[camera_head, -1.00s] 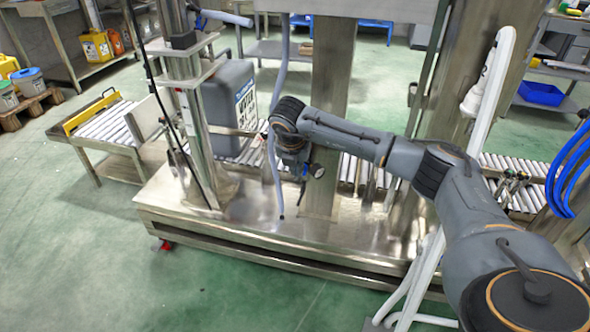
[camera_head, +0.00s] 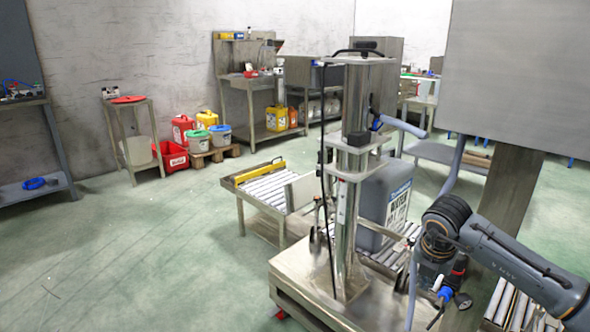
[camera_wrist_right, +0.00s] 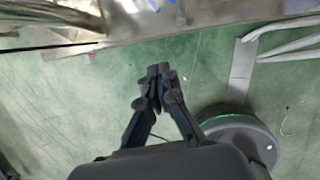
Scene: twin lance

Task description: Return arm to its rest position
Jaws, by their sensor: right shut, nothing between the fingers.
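My right arm comes in from the right in the head view, bent at the wrist. Its gripper (camera_head: 443,290) hangs low in front of the steel stand, and its fingertips are hard to make out there. In the right wrist view the gripper (camera_wrist_right: 158,80) is shut and empty, with its dark fingers together above the green floor. A grey canister (camera_head: 376,200) with a white label stands on the roller conveyor behind the stand's column, apart from the gripper. My left gripper is not in view.
The steel stand (camera_head: 300,285) with its upright column is close to the right arm. A roller table (camera_head: 270,190) with a yellow bar stands left of it. Containers (camera_head: 183,130) and workbenches line the back wall. The green floor at left is clear.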

